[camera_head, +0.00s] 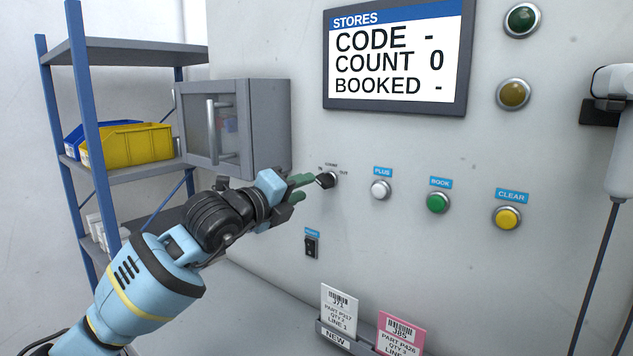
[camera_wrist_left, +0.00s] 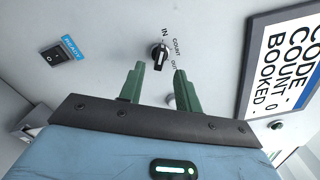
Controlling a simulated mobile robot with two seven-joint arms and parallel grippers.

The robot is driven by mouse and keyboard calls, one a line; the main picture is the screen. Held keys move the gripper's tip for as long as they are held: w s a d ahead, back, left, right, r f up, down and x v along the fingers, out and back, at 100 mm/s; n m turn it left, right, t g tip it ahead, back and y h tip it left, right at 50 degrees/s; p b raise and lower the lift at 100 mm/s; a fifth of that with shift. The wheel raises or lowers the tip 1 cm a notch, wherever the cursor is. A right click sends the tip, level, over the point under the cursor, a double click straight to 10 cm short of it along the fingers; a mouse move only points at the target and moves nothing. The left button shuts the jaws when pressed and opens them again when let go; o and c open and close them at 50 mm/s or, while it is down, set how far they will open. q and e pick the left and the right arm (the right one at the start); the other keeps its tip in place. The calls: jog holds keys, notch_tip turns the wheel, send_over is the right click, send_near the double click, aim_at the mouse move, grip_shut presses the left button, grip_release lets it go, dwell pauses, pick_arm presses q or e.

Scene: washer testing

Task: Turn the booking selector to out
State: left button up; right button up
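The booking selector (camera_head: 327,180) is a small black knob on a pale round base, set in the grey panel, with IN, COUNT and OUT labels around it. In the left wrist view the selector (camera_wrist_left: 159,57) is lengthwise up and down, one end towards IN; which mark it points at is hard to tell. My left gripper (camera_head: 306,187) is just left of the selector in the head view. In the left wrist view its two green fingers (camera_wrist_left: 157,83) are apart and empty, with the selector beyond their tips, between them. My right gripper is not in view.
The stores display (camera_head: 395,55) reads CODE -, COUNT 0, BOOKED -. White PLUS (camera_head: 380,189), green BOOK (camera_head: 437,202) and yellow CLEAR (camera_head: 507,217) buttons are to the right. A rocker switch (camera_head: 311,246) is below. A grey cabinet (camera_head: 262,125) stands out at the left; label cards (camera_head: 339,309) are low down.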

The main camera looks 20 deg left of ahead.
aim_at(319, 182)
pick_arm(q)
jog(key=shift+p+x, duration=0.3)
jog(key=shift+x, duration=2.6)
jog(key=shift+r, duration=0.1)
jog(key=shift+c, duration=0.4)
grip_shut()
